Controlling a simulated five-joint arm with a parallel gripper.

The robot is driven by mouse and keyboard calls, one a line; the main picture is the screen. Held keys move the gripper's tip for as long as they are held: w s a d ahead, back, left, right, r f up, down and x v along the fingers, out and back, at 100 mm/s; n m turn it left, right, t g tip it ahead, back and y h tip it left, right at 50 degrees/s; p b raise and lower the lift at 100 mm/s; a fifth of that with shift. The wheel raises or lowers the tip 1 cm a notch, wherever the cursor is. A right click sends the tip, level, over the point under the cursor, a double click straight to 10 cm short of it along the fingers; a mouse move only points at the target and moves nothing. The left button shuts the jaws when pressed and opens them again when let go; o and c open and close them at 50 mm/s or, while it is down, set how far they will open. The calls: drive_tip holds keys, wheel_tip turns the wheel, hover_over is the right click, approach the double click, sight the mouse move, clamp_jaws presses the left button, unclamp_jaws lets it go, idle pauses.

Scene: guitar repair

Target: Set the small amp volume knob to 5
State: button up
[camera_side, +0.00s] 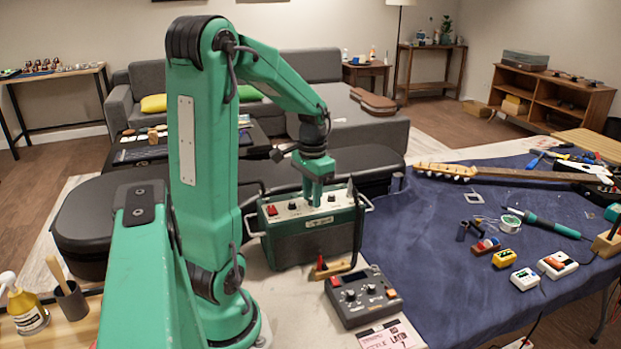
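The small amp (308,246) is a dark green box with a light control panel on top and metal side handles. It stands upright on the table in the middle of the picture. The panel has a red switch (271,210) at the left and small knobs, one left of my gripper (292,206) and one right of it (331,198). My gripper (314,202) points down with its fingertips at the panel between these knobs. The fingers hide what is under them. I cannot tell whether they hold a knob, and the dial marks are too small to read.
A grey box with knobs (362,312) and a small wooden-handled tool (330,269) are in front of the amp. To the right, a blue mat (430,250) carries a guitar neck (520,177), a soldering iron (541,222) and several small pedals (524,279).

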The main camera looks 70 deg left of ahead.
drive_tip(key=c, duration=0.5)
drive_tip(key=shift+m, duration=3)
drive_tip(key=o, duration=0.5)
drive_tip(key=shift+r, duration=0.1)
drive_tip(key=shift+r, duration=3.4)
